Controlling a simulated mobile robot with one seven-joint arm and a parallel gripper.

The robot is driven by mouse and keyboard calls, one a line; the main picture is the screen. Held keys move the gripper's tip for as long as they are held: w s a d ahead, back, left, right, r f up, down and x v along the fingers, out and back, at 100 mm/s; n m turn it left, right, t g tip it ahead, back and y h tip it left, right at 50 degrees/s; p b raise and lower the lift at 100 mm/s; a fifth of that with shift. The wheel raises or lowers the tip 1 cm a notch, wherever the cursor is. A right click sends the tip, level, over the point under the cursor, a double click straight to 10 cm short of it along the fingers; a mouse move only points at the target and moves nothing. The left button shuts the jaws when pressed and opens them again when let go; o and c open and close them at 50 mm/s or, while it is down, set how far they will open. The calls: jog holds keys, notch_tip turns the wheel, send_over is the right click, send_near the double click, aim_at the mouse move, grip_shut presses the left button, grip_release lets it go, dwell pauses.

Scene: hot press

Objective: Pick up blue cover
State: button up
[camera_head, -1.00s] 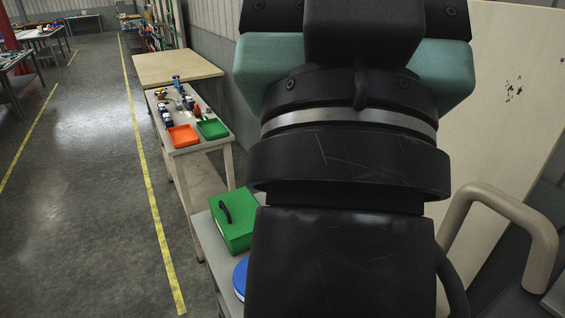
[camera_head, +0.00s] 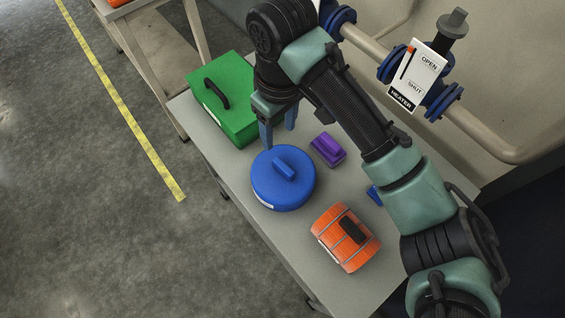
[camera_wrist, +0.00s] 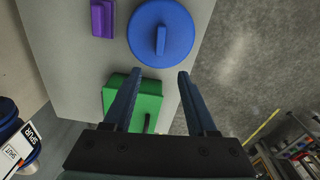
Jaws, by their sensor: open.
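The blue cover (camera_head: 283,180) is a round blue lid with a raised bar handle (camera_head: 285,167) on top. It lies on the grey table, and in the wrist view it (camera_wrist: 160,34) shows at the top, beyond my fingertips. My gripper (camera_head: 278,128) points down over the table, just behind the blue cover in the head view, near the green box. In the wrist view my gripper (camera_wrist: 154,80) has its two fingers wide apart with nothing between them but the table and part of the green box. It does not touch the handle.
The grey table (camera_head: 262,232) also bears a green box (camera_head: 232,98) with a black handle, a purple block (camera_head: 328,150), an orange ribbed object (camera_head: 345,238) and a small blue piece (camera_head: 375,195), partly hidden by my arm. A pipe with a heater valve sign (camera_head: 416,76) runs behind.

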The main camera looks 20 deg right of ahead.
notch_tip(320, 180, down, 2)
jog(key=s+d, duration=0.1)
jog(key=s, duration=0.1)
send_over(283, 166)
jog(key=shift+g, duration=0.3)
jog(key=f, duration=0.6)
jog(key=shift+s+d, duration=0.2)
jog(key=shift+w+a+f+p, duration=0.1)
jog(key=shift+f+p, duration=0.2)
jog(key=shift+f, duration=1.15)
jog(key=shift+w+a+f+p, duration=0.1)
jog(key=shift+f+p, duration=0.2)
jog(key=shift+f, duration=1.1)
grip_shut()
